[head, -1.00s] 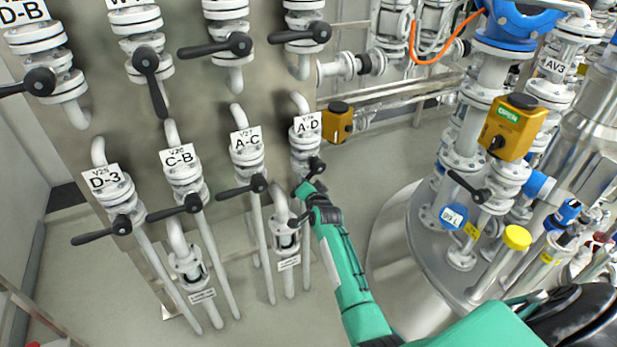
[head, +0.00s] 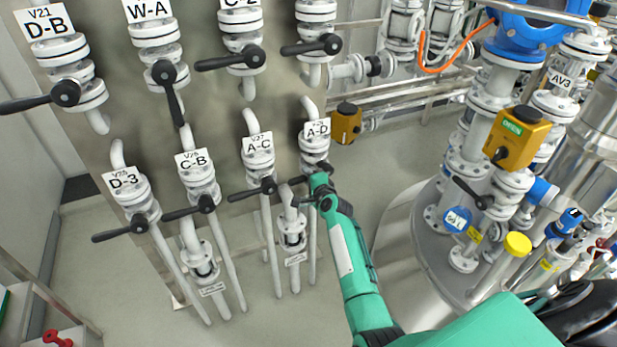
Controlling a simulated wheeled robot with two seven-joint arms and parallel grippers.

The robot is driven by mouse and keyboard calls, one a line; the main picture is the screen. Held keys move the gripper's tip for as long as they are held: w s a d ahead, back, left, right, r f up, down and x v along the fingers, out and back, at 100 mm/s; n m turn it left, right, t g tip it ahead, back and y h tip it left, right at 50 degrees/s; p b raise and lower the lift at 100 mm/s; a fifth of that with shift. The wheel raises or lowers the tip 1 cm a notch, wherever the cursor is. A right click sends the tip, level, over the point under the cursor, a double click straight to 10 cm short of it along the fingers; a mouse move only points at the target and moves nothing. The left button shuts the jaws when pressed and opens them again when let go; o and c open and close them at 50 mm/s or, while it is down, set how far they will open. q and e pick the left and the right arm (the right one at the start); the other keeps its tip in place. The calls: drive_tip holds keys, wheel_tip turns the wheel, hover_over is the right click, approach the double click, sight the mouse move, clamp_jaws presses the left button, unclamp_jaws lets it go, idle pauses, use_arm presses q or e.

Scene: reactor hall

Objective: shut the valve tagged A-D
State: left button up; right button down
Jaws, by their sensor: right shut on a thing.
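The valve tagged A-D (head: 314,147) is white and stands on a vertical pipe, rightmost in the lower row on the grey panel. My right gripper (head: 315,182) is shut on this lever just below the valve body. The fingers are small and dark and partly hide the lever. My left gripper is out of view.
Valve A-C (head: 257,155) with its lever is close on the left, C-B (head: 198,175) and D-3 (head: 133,190) beyond. A short pipe stub (head: 292,235) stands just below left of my gripper. A yellow actuator box (head: 345,123) sits close to the upper right.

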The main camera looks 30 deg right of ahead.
drive_tip(key=shift+w+r, duration=0.1)
drive_tip(key=shift+r, duration=0.4)
drive_tip(key=c, duration=1.3)
unclamp_jaws()
drive_tip(key=shift+f, duration=0.15)
drive_tip(key=s+r, duration=0.1)
drive_tip(key=s, duration=0.8)
drive_tip(key=s+r+b, duration=0.1)
drive_tip(key=s, duration=0.3)
drive_tip(key=shift+s+a+r, duration=0.2)
drive_tip(key=shift+s+r, duration=0.15)
